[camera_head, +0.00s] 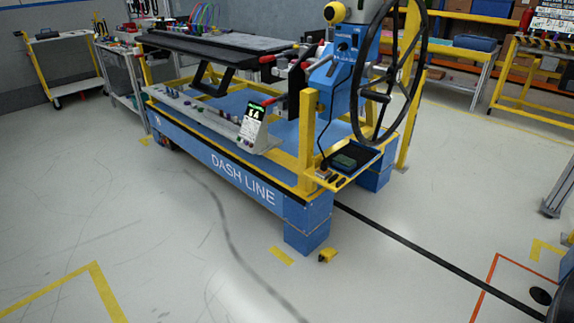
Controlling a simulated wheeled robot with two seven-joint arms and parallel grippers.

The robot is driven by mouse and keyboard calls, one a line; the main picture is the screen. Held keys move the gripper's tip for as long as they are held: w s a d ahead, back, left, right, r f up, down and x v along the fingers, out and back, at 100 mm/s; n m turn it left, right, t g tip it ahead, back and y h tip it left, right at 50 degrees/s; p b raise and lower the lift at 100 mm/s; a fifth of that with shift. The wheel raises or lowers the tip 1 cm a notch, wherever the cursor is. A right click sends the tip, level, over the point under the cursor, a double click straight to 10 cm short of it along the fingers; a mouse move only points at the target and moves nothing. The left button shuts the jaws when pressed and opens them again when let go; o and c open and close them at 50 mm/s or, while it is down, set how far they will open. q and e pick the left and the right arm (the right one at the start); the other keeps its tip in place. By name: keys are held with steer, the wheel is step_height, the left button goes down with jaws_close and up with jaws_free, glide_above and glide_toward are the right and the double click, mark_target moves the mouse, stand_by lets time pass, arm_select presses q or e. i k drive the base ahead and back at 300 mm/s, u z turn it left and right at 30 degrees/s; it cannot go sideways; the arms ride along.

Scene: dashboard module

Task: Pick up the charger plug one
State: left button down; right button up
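I cannot pick out the charger plug for certain in the head view. A grey strip (208,116) along the front edge of the blue DASH LINE bench (225,168) carries several small knob-like or plug-like parts, too small to tell apart. A small display (252,124) with a green-and-white screen stands at the strip's right end. A small black tray (350,158) below the steering wheel holds a dark green item (344,162), with small parts beside it. A small yellow object (326,255) lies on the floor by the bench's near corner. Neither of my grippers is in view.
A large black steering wheel (388,75) stands at the bench's right end. A dark dashboard panel (220,48) lies across the bench top. Carts and shelves stand behind. The floor (130,200) in front is mostly clear, with yellow, black and red tape marks.

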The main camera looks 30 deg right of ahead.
mark_target(324, 170)
steer(key=u, duration=0.4)
steer(key=i, duration=2)
steer(key=z, duration=1)
steer(key=i, duration=1.1)
steer(key=z, duration=1.55)
steer(key=i, duration=0.15)
steer(key=u, duration=0.15)
